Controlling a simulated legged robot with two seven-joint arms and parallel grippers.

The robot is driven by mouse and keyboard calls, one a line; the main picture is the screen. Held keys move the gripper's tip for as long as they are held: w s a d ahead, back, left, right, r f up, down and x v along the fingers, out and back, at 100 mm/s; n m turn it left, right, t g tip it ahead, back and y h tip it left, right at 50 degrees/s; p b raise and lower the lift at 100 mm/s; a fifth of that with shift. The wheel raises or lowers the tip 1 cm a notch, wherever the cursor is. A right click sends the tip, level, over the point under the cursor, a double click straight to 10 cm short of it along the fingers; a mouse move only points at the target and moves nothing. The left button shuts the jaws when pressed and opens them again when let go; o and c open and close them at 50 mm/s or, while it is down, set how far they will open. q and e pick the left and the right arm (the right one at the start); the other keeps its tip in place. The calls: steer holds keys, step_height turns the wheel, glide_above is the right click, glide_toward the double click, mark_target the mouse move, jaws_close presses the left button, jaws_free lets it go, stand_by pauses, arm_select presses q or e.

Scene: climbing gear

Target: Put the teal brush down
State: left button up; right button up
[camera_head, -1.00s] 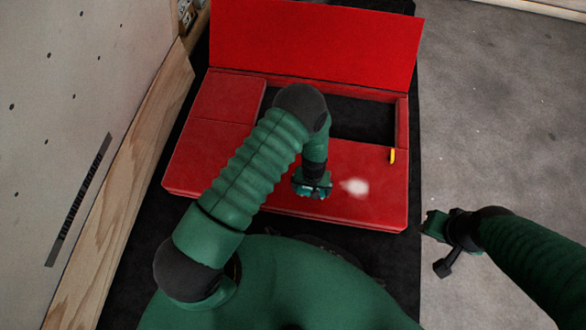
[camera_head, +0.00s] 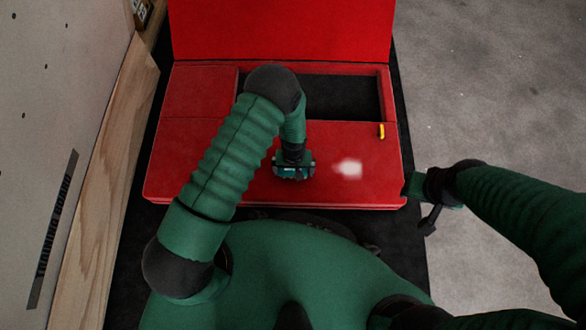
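My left gripper (camera_head: 293,168) points down at the front part of the red box (camera_head: 235,185). A small teal piece, which I take for the teal brush (camera_head: 288,174), shows at its fingertips, and the gripper looks shut on it. The arm and gripper hide most of the brush. I cannot tell whether the brush touches the red surface. A white chalk-like patch (camera_head: 349,168) lies just right of it. My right gripper (camera_head: 410,188) is beside the box's front right corner; its fingers are too small and dark to read.
The box's red lid (camera_head: 280,30) stands open at the back, behind a dark open compartment (camera_head: 345,95). A small yellow piece (camera_head: 381,131) sits at the compartment's front right edge. A wall with a wooden edge (camera_head: 105,180) runs along the left. Grey floor (camera_head: 490,100) is clear at right.

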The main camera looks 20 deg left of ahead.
arm_select(q)
steer(key=s+a+r+m+t+p, duration=0.15)
steer(key=r+p, duration=0.25)
steer(key=r, duration=1)
steer(key=a+r+p, duration=0.2)
steer(key=r+p, duration=0.1)
steer(key=r, duration=1.2)
steer(key=s+a+r+m+t, duration=0.1)
steer(key=s+a+r, duration=0.2)
steer(key=s+r, duration=0.4)
steer(key=shift+s+a+r+m, duration=0.25)
steer(key=shift+s+r+m, duration=0.1)
steer(key=shift+r, duration=0.55)
